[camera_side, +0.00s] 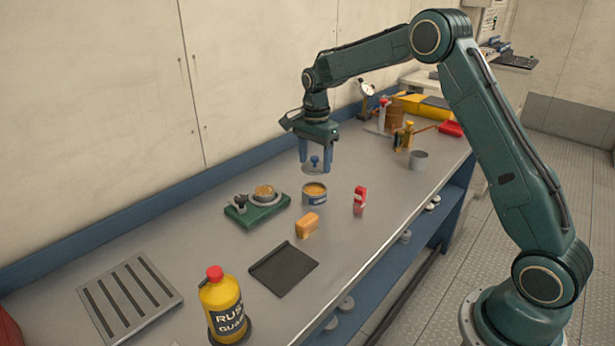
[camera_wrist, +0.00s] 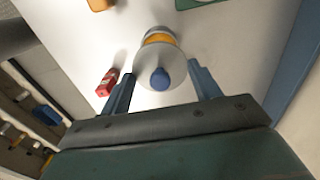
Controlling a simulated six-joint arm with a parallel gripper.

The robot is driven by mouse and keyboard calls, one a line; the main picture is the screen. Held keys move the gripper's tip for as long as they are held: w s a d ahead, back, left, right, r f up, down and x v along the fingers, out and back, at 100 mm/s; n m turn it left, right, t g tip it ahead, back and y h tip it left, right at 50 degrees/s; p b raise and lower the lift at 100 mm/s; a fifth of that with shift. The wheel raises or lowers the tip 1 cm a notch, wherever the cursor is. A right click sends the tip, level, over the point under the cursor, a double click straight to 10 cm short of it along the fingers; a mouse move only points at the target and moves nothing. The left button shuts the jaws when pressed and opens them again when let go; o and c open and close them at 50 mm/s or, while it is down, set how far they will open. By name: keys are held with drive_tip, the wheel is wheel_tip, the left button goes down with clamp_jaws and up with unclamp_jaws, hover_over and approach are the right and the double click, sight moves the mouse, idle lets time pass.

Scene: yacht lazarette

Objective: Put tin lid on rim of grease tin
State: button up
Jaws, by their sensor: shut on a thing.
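The grease tin (camera_side: 315,195) stands open on the grey bench, with orange-yellow grease inside and a blue band around it. My gripper (camera_side: 315,160) is above and slightly behind the tin, jaws pointing down. It is shut on the tin lid (camera_side: 316,169), a pale disc with a blue knob, and holds it above the bench. In the wrist view the lid (camera_wrist: 158,68) hangs between the two blue fingers, knob towards the camera. The lid hides part of the tin (camera_wrist: 158,37), whose orange contents show beyond its edge. The lid is apart from the tin in the side view.
A red-and-white small carton (camera_side: 359,200) stands right of the tin. An orange block (camera_side: 307,225) lies in front. A green base with a ring fixture (camera_side: 256,211) is at left. A yellow bottle (camera_side: 222,308) is near the front.

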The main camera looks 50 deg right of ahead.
sight(315, 168)
drive_tip(key=shift+f, duration=0.9)
drive_tip(key=shift+f, duration=0.1)
drive_tip(key=shift+f, duration=2.05)
drive_tip(key=shift+f, duration=0.1)
drive_tip(key=o, duration=0.9)
drive_tip(key=shift+o, duration=0.2)
wheel_tip(315, 168, up, 12)
drive_tip(key=shift+f, duration=0.15)
drive_tip(key=shift+r, duration=0.3)
